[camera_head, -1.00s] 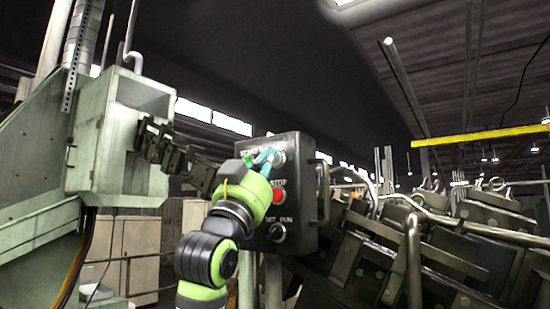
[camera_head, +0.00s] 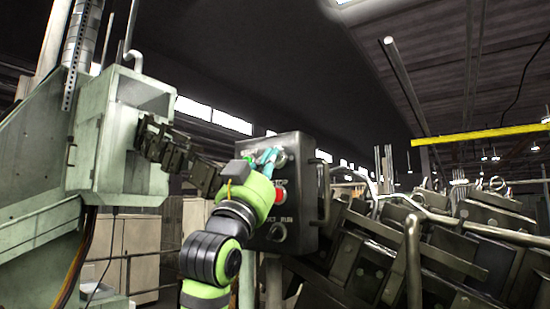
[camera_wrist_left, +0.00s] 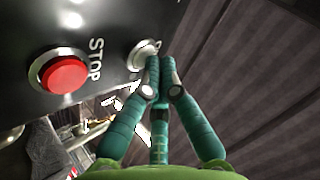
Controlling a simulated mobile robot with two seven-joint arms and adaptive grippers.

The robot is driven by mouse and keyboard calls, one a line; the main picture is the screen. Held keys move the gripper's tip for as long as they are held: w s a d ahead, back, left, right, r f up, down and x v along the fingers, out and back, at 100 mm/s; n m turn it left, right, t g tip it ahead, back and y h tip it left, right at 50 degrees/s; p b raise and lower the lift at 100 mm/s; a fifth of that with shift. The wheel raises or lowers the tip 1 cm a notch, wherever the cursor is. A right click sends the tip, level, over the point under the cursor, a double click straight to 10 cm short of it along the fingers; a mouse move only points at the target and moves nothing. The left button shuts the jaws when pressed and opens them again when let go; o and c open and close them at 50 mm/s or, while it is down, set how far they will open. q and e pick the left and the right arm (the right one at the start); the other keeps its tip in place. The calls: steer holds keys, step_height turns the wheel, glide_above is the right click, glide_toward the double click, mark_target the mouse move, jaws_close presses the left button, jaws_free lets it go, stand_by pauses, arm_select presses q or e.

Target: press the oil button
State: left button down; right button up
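A dark control box (camera_head: 312,190) stands in the middle of the head view. It carries a red STOP button (camera_head: 280,195), a pale button (camera_head: 281,158) above it and a selector knob (camera_head: 277,232) below. My left gripper (camera_head: 268,156) is in front of the box's upper part, its teal fingers close to the pale button. In the left wrist view, the left gripper (camera_wrist_left: 160,70) has its fingertips together, just right of the pale button (camera_wrist_left: 142,55). That button's label is mostly hidden, so I cannot read "oil"; contact is unclear. The red button (camera_wrist_left: 62,73) is left. My right gripper is not in view.
A pale green machine housing (camera_head: 85,185) stands at the left, with a dark jointed part (camera_head: 175,155) reaching from it towards the box. A metal handle (camera_head: 325,193) is on the box's right side. Dark metal machinery (camera_head: 430,250) fills the right.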

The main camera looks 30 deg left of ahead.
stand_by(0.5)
arm_select(q)
steer(key=shift+s+f+b, duration=0.1)
steer(key=shift+s+b, duration=0.3)
steer(key=shift+s, duration=0.2)
steer(key=shift+s, duration=0.1)
steer(key=s, duration=0.1)
steer(key=s+b, duration=0.1)
steer(key=s, duration=0.3)
steer(key=shift+a+b, duration=0.25)
steer(key=shift+b, duration=0.1)
steer(key=shift+w, duration=0.1)
stand_by(0.5)
